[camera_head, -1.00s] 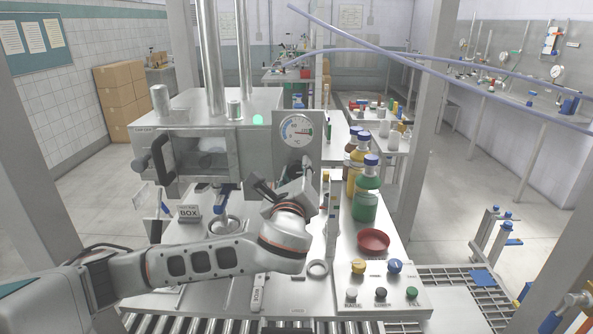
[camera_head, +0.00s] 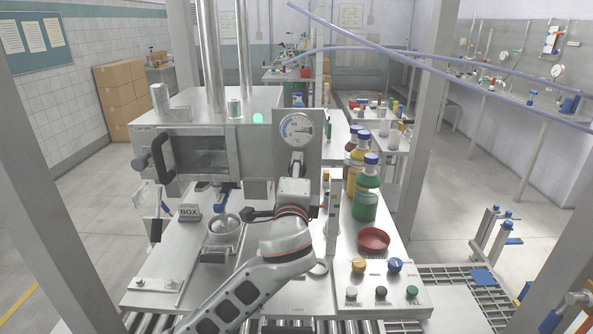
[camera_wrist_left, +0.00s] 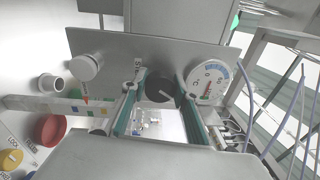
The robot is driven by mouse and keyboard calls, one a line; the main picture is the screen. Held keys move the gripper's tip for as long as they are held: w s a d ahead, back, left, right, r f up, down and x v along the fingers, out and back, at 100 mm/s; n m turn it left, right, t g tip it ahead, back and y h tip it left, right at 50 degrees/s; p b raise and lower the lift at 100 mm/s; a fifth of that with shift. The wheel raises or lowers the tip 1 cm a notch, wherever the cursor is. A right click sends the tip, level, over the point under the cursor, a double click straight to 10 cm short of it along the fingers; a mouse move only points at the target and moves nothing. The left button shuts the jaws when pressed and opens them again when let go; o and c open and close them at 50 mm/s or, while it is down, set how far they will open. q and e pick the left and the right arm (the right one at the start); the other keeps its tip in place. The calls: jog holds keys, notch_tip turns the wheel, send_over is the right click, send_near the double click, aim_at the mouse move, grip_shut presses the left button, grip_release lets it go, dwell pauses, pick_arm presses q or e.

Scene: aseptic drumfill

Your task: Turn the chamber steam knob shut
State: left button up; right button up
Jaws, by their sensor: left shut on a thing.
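The steam knob (camera_wrist_left: 160,84) is a dark round knob with a pale pointer line, on the grey metal panel (camera_wrist_left: 130,48) beside the dial gauge (camera_wrist_left: 207,82). In the wrist view, my left gripper (camera_wrist_left: 159,97) has its two fingers on either side of the knob and is shut on it. In the head view, my left gripper (camera_head: 294,188) is at the lower part of the panel, below the gauge (camera_head: 297,130); its hand hides the knob and fingertips. The steel chamber (camera_head: 205,150) stands to the left. My right gripper is not in view.
A row of bottles with a green one (camera_head: 365,200) stands right of the arm.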

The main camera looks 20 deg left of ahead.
pick_arm(q)
jog(key=n+b, duration=0.1)
jog(key=n, duration=0.5)
jog(key=shift+n+y, duration=0.4)
dwell(0.3)
jog(key=o, duration=1.1)
